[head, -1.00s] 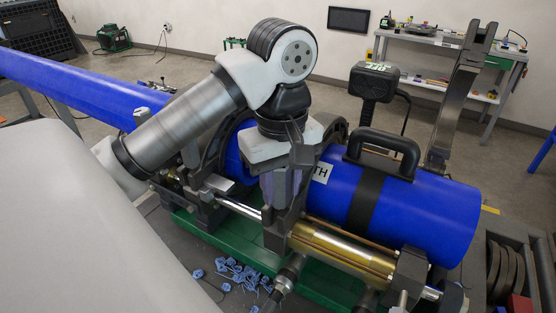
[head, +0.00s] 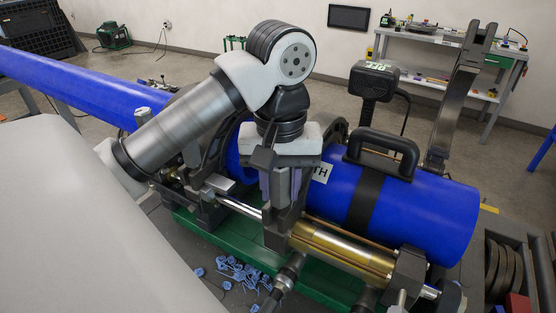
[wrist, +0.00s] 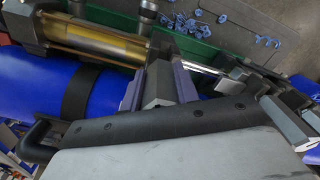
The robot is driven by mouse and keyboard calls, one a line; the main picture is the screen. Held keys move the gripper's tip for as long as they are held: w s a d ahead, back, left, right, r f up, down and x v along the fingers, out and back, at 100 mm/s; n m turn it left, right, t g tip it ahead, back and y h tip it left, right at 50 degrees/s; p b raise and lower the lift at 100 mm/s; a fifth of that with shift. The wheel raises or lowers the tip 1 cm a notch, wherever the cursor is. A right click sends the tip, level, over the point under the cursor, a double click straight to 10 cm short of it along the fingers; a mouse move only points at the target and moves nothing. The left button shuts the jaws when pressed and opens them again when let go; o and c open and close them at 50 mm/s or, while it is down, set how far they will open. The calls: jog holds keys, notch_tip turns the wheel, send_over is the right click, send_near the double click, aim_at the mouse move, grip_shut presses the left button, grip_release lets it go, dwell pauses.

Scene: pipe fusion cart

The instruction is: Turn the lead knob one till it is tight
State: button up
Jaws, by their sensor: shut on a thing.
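My gripper (head: 284,190) points down over the clamp frame at the middle of the blue pipe in the head view. Its purple-lined fingers are shut on a dark grey knob (wrist: 158,84), which shows between them in the wrist view. I take this to be lead knob one. In the head view the knob is mostly hidden by the fingers. I cannot tell from the picture how tight it is.
The blue pipe (head: 425,212) runs through the clamps, with a black handle (head: 384,148) on top. A brass cylinder (head: 342,250) lies beside the gripper. Blue shavings (head: 240,272) lie in front of the green frame. A grey lever arm (head: 455,105) stands at right.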

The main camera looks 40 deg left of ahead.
jog(key=shift+m, duration=0.3)
jog(key=shift+s+m, duration=0.1)
jog(key=shift+m, duration=1.3)
jog(key=shift+m, duration=1.5)
jog(key=o, duration=1.2)
jog(key=shift+d, duration=0.25)
jog(key=shift+c, duration=0.2)
jog(key=o, duration=0.9)
jog(key=shift+a, duration=0.15)
jog(key=shift+c, duration=0.2)
jog(key=shift+r+p, duration=2.6)
jog(key=shift+r, duration=0.55)
